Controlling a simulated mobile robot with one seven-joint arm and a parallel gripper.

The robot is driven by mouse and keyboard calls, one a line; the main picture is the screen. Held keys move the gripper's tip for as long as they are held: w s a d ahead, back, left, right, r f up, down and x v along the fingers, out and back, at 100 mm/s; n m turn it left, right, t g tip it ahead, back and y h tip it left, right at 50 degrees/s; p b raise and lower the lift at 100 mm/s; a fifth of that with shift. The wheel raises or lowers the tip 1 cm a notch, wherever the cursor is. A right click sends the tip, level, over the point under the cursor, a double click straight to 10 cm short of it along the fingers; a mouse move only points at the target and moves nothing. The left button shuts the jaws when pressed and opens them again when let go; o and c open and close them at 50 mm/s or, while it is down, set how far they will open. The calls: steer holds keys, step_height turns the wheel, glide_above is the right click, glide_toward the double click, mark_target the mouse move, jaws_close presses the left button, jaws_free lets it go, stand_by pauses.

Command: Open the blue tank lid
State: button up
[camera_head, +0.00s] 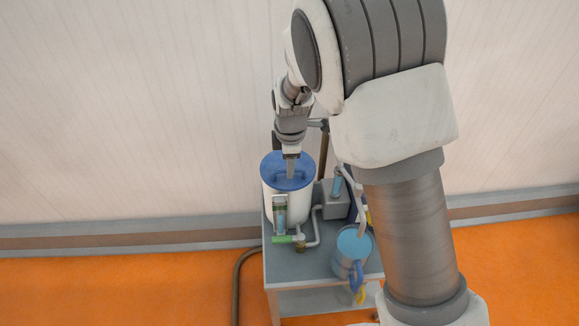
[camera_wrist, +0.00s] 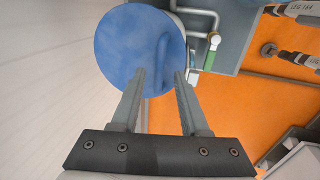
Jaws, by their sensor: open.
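The blue tank lid (camera_head: 272,181) sits on a white cylindrical tank (camera_head: 296,208) on a grey stand. The lid is round and also fills the upper middle of the wrist view (camera_wrist: 118,52). A raised blue handle bar (camera_wrist: 163,48) runs across part of the lid. My gripper (camera_head: 290,160) points down over the lid. In the wrist view my gripper (camera_wrist: 160,73) is open, and the bar appears between its two fingertips. I cannot tell whether the fingers touch the bar. In the head view the fingers hide part of the lid.
A light-blue container (camera_head: 353,243) with a blue handle stands front right on the grey stand (camera_head: 290,268). White pipes (camera_head: 315,235) and a green-handled valve (camera_head: 283,239) are close to the tank. A grey box (camera_head: 336,205) is right of it. A pale wall rises behind; orange floor surrounds.

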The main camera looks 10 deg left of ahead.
steer(key=shift+w+f, duration=0.1)
steer(key=shift+f, duration=0.45)
jaws_close()
stand_by(1.1)
